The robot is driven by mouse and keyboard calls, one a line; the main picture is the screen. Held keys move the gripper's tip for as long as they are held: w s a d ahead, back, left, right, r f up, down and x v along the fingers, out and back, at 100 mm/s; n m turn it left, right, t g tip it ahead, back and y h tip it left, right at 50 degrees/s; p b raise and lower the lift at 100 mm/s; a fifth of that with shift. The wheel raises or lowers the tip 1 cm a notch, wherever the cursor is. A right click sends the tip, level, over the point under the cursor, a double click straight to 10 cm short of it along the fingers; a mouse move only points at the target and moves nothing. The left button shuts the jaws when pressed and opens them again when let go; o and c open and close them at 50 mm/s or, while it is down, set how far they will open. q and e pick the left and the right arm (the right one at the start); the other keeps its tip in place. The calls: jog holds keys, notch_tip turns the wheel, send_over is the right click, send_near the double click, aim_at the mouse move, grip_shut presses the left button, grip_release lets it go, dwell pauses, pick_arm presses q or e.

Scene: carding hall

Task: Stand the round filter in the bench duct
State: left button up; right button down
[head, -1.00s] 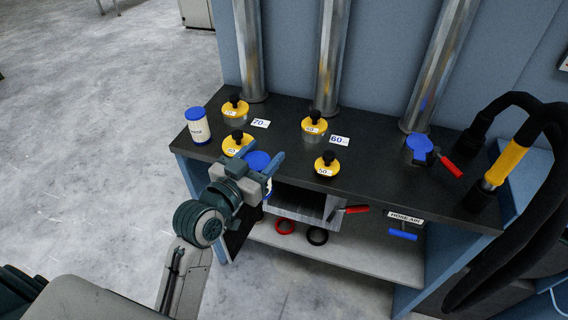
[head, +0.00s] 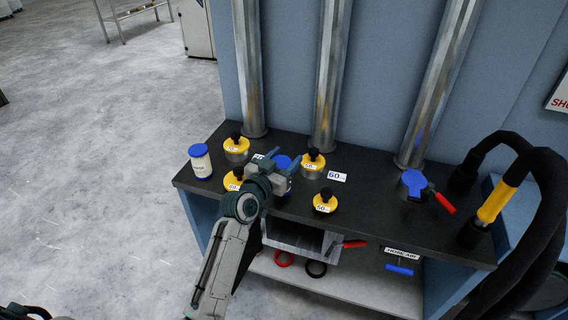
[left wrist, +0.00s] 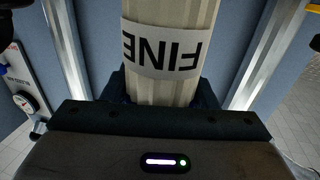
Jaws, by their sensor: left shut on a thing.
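My left gripper (head: 282,161) is shut on a round filter with a blue cap (head: 281,162), held above the bench top. In the left wrist view the filter (left wrist: 174,88) is a cream, ribbed cylinder whose "FINE" label reads upside down. A second blue-capped cylinder (head: 202,164) stands upright at the bench's left end. An open grey box-shaped duct (head: 296,238) sits under the bench front, with a red handle (head: 352,244) at its right; I cannot tell whether it is the bench duct. My right gripper is out of view.
Several yellow-topped, black-knobbed plugs, including one (head: 325,201) at the front, stand on the black bench top (head: 372,212). Thick black hoses (head: 549,190) crowd the right end. Metal pipes (head: 328,80) rise behind.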

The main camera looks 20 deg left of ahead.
pick_arm(q)
notch_tip(320, 180, down, 2)
jog(key=shift+f, duration=0.1)
jog(key=shift+s+f, duration=0.1)
jog(key=shift+f, duration=0.1)
jog(key=o, duration=1)
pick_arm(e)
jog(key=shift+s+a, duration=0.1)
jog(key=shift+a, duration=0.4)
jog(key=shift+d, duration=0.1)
